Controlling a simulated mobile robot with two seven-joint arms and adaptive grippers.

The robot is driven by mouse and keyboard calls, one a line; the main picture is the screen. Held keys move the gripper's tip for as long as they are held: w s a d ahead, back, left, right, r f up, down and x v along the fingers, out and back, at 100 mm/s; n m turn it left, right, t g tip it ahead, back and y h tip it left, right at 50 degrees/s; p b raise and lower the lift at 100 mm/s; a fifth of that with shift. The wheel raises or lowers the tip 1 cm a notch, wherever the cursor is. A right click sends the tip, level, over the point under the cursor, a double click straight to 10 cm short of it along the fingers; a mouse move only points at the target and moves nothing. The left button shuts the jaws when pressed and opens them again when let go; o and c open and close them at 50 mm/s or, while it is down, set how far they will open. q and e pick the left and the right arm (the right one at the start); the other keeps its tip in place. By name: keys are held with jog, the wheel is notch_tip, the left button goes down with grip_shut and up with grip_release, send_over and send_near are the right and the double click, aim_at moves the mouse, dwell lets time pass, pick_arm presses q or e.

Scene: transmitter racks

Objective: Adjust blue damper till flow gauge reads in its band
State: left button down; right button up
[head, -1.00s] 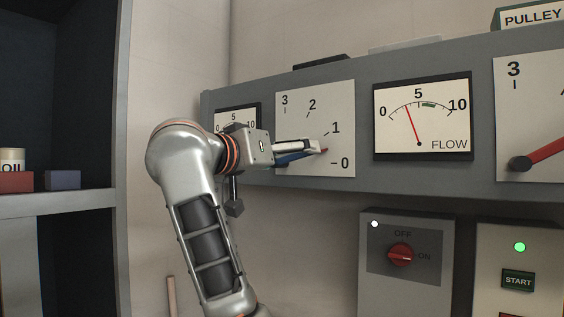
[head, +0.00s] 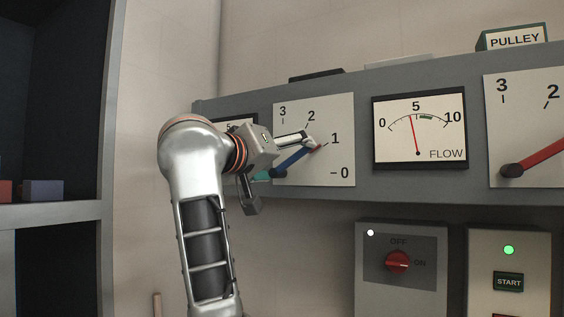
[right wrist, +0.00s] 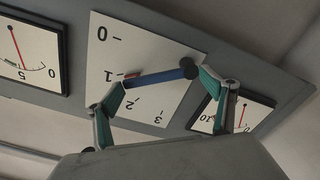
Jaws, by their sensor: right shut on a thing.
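The blue damper (head: 293,159) is a blue lever with a red tip on a white scale plate marked 0 to 3. The flow gauge (head: 419,130) has a red needle a little below 5, left of the green band, which lies above 5. My left gripper is out of view.
A second scale with a red lever (head: 546,156) is at the right. Below the panel are a box with a red OFF/ON knob (head: 398,262) and a START button (head: 508,282) under a lit green lamp. Another gauge is partly hidden behind my right arm. A dark shelf (head: 50,215) stands at left.

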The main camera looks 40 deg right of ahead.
jog(key=o, duration=1.6)
jog(key=v, duration=0.7)
jog(key=shift+s+a, duration=0.1)
jog(key=shift+a, duration=0.15)
